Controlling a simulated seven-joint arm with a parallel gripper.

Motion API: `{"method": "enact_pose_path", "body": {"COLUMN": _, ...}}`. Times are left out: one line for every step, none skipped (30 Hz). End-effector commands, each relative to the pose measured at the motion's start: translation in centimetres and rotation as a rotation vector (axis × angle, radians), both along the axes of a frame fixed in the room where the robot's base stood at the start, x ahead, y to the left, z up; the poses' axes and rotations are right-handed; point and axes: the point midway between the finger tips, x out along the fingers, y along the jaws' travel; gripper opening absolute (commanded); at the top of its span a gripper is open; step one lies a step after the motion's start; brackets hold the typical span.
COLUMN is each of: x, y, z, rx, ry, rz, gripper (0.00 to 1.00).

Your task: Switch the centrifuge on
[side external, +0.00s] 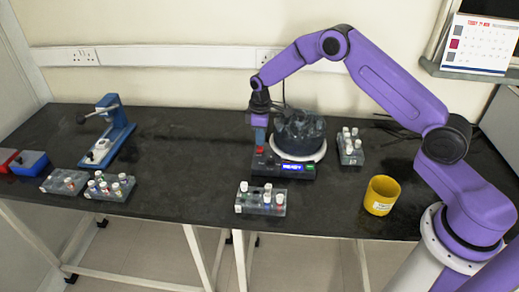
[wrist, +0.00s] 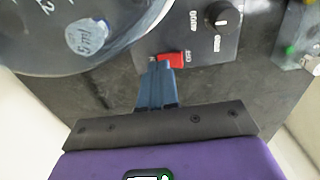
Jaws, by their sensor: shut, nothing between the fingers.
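The centrifuge (side external: 298,154) stands right of the table's middle, with a round rotor full of tubes and a dark front panel. My gripper (side external: 260,143) points down over that left end, shut and empty. In the wrist view, the blue fingertips of my gripper (wrist: 160,66) are at a red switch (wrist: 171,60), partly covering its left side. I cannot tell whether they touch it. A black knob (wrist: 222,17) sits above and right of the switch.
Tube racks stand in front (side external: 260,201), to the right (side external: 350,149) and at the left (side external: 109,186) of the table. A yellow cup (side external: 381,195) stands front right. A blue device with a lever (side external: 108,132) stands at the left. The table between it and the centrifuge is clear.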

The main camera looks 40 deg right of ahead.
Motion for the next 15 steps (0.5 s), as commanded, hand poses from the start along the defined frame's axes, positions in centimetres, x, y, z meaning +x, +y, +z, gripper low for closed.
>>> {"method": "enact_pose_path", "body": {"x": 0.0, "y": 0.0, "z": 0.4, "rx": 0.001, "ry": -0.001, "rz": 0.0, "gripper": 0.0}}
{"method": "enact_pose_path", "body": {"x": 0.0, "y": 0.0, "z": 0.6, "rx": 0.0, "ry": -0.001, "rz": 0.0, "gripper": 0.0}}
{"method": "enact_pose_path", "body": {"x": 0.0, "y": 0.0, "z": 0.9, "rx": 0.0, "ry": -0.001, "rz": 0.0, "gripper": 0.0}}
{"method": "enact_pose_path", "body": {"x": 0.0, "y": 0.0, "z": 1.1, "rx": 0.0, "ry": -0.001, "rz": 0.0, "gripper": 0.0}}
{"method": "enact_pose_path", "body": {"x": 0.0, "y": 0.0, "z": 1.3, "rx": 0.0, "ry": -0.001, "rz": 0.0, "gripper": 0.0}}
{"method": "enact_pose_path", "body": {"x": 0.0, "y": 0.0, "z": 1.6, "rx": 0.0, "ry": -0.001, "rz": 0.0, "gripper": 0.0}}
{"method": "enact_pose_path", "body": {"x": 0.0, "y": 0.0, "z": 1.8, "rx": 0.0, "ry": -0.001, "rz": 0.001, "gripper": 0.0}}
{"method": "enact_pose_path", "body": {"x": 0.0, "y": 0.0, "z": 2.0, "rx": 0.0, "ry": -0.001, "rz": 0.001, "gripper": 0.0}}
{"method": "enact_pose_path", "body": {"x": 0.0, "y": 0.0, "z": 2.3, "rx": 0.0, "ry": -0.001, "rz": 0.001, "gripper": 0.0}}
{"method": "enact_pose_path", "body": {"x": 0.0, "y": 0.0, "z": 2.5, "rx": -0.001, "ry": -0.001, "rz": 0.001, "gripper": 0.0}}
{"method": "enact_pose_path", "body": {"x": 0.0, "y": 0.0, "z": 2.7, "rx": -0.001, "ry": -0.001, "rz": 0.001, "gripper": 0.0}}
{"method": "enact_pose_path", "body": {"x": 0.0, "y": 0.0, "z": 3.0, "rx": 0.0, "ry": -0.001, "rz": 0.001, "gripper": 0.0}}
{"method": "enact_pose_path", "body": {"x": 0.0, "y": 0.0, "z": 3.2, "rx": 0.0, "ry": -0.001, "rz": 0.001, "gripper": 0.0}}
{"method": "enact_pose_path", "body": {"x": 0.0, "y": 0.0, "z": 3.3, "rx": 0.001, "ry": -0.002, "rz": 0.001, "gripper": 0.0}}
{"method": "enact_pose_path", "body": {"x": 0.0, "y": 0.0, "z": 3.5, "rx": 0.0, "ry": -0.001, "rz": 0.001, "gripper": 0.0}}
